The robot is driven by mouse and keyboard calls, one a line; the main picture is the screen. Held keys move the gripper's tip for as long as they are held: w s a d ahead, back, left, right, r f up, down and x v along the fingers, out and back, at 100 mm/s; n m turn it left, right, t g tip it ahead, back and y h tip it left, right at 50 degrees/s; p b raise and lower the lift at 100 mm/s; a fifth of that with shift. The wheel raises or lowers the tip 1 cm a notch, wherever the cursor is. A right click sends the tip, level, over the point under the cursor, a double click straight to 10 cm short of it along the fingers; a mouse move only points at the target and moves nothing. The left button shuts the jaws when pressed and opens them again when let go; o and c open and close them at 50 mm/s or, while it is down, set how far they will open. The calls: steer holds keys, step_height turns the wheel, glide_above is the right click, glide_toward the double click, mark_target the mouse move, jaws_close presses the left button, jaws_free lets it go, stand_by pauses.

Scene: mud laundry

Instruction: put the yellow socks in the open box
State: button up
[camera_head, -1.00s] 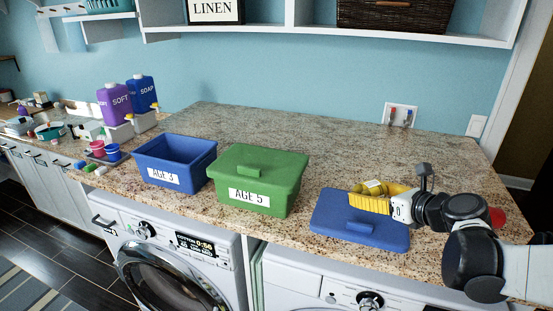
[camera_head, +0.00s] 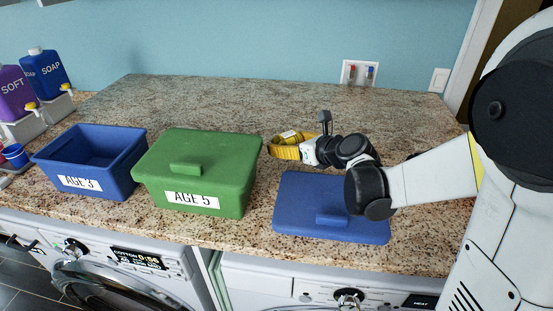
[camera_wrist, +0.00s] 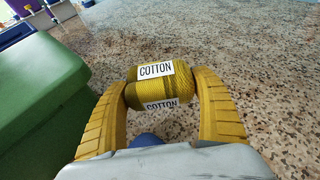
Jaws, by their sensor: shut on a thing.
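The yellow socks (camera_wrist: 178,86), a rolled bundle with white COTTON labels, sit between the two yellow fingers of my gripper (camera_wrist: 160,92) in the wrist view. In the head view my gripper (camera_head: 286,149) is shut on the socks (camera_head: 290,134), over the counter behind the blue lid and right of the green box. How high they are held is hard to tell. The open box (camera_head: 130,172) is blue, labelled AGE 3, and stands at the left of the counter. Its visible inside looks empty.
A green box (camera_head: 205,155) labelled AGE 5, with its lid on, stands between my gripper and the open box. A blue lid (camera_head: 295,215) lies flat at the front. Soap and softener bottles (camera_head: 45,72) stand far left. The back of the counter is clear.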

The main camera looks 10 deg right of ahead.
mark_target(281, 163)
steer(key=shift+w+a+f, duration=0.6)
steer(key=shift+a, duration=0.2)
steer(key=shift+f, duration=0.2)
step_height(281, 163, down, 4)
steer(key=shift+w+r+b, duration=0.1)
steer(key=shift+w+b, duration=0.05)
steer(key=shift+b, duration=0.75)
steer(key=shift+r, duration=0.1)
steer(key=o, duration=1.2)
